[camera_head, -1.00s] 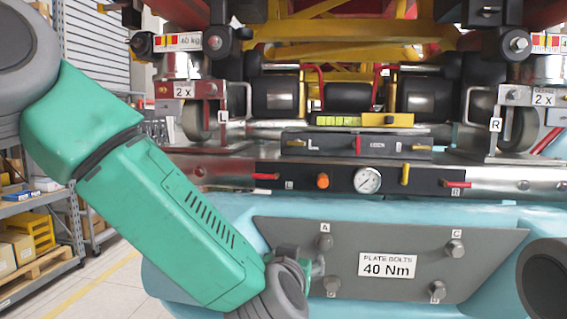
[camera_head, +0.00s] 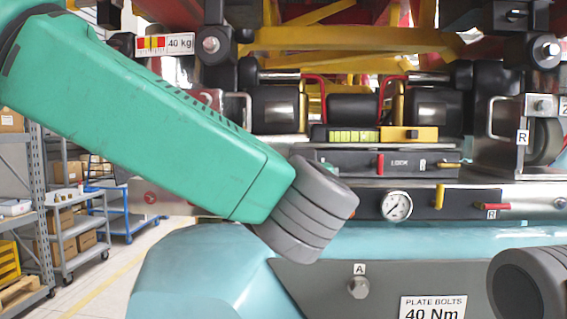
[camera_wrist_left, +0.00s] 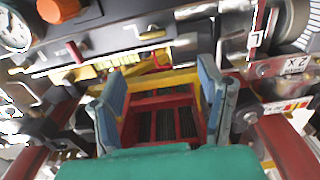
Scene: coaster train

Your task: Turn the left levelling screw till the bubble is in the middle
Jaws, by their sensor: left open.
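The spirit level, with a yellow-green vial (camera_head: 353,136) and a yellow body (camera_head: 410,134), lies on top of a dark bar in the head view. Its vial also shows in the wrist view (camera_wrist_left: 118,63). The bubble is too small to place. I cannot tell for certain which part is the left levelling screw; the area left of the level is partly behind my left arm. My left gripper (camera_wrist_left: 160,95) is open and empty in the wrist view, with red and yellow framework visible between its fingers. In the head view its fingers are hidden. My right gripper is not in view.
A pressure gauge (camera_head: 397,206), a red lever (camera_head: 380,165) and a yellow handle (camera_head: 439,197) are on the front bars. A grey plate (camera_head: 330,290) with bolts is below. In the wrist view an orange knob (camera_wrist_left: 66,46) is at top left. Shelving stands at far left.

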